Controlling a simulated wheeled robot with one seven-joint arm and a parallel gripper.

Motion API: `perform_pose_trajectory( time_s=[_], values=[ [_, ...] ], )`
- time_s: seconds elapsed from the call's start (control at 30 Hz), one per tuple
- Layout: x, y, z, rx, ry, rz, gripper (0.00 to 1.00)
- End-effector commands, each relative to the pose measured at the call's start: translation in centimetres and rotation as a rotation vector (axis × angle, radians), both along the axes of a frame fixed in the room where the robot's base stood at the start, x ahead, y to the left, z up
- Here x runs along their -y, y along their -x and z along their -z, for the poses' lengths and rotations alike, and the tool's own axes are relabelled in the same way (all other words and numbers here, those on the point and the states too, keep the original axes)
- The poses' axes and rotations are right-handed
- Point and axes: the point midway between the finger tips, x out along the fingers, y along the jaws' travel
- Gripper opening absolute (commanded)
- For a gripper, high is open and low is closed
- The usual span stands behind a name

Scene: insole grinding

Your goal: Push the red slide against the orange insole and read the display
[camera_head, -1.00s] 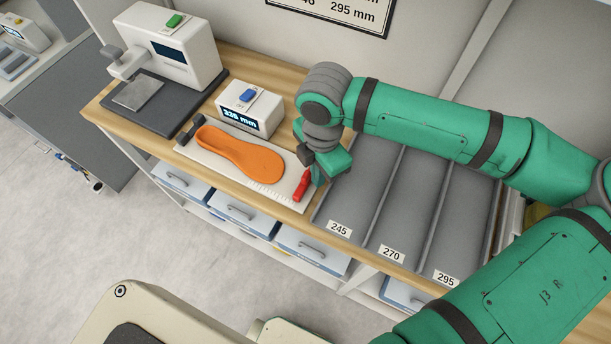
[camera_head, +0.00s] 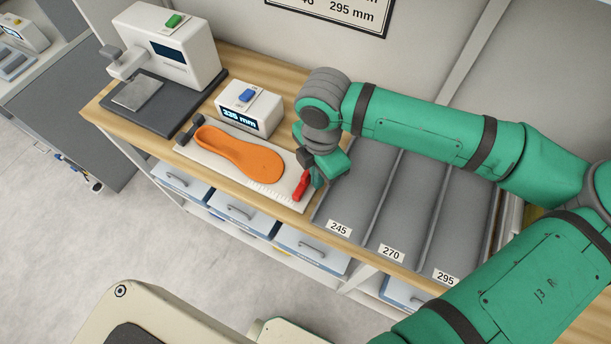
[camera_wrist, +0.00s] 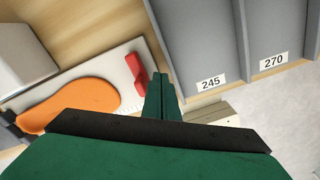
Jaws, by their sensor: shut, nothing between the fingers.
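The orange insole (camera_head: 240,154) lies flat on the white measuring board (camera_head: 222,168), its wide end toward the red slide. The red slide (camera_head: 302,186) stands across the board's right end, with a narrow gap to the insole; it also shows in the wrist view (camera_wrist: 136,70). My gripper (camera_head: 318,178) is shut and empty, low at the slide's right side. In the wrist view its fingers (camera_wrist: 161,92) are beside the slide, but I cannot tell if they touch it. The display (camera_head: 240,117) on the white box seems to read 335 mm; the last digit is unclear.
A blue button (camera_head: 248,95) tops the display box. A white machine (camera_head: 180,50) with a green button stands at the back left. Grey bins labelled 245 (camera_head: 340,229), 270 (camera_head: 392,254) and 295 (camera_head: 446,278) lie right of the board. Drawers sit below the bench edge.

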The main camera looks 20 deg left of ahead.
Motion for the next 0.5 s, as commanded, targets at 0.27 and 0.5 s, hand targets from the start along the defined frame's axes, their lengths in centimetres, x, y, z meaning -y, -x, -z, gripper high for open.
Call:
perform_pose_trajectory(
  time_s=[0.27,0.5],
  values=[
    [0.0,0.0,1.0,0.0,-0.001,0.001,0.0],
    [0.0,0.0,1.8,0.0,-0.001,0.001,0.0]
  ],
)
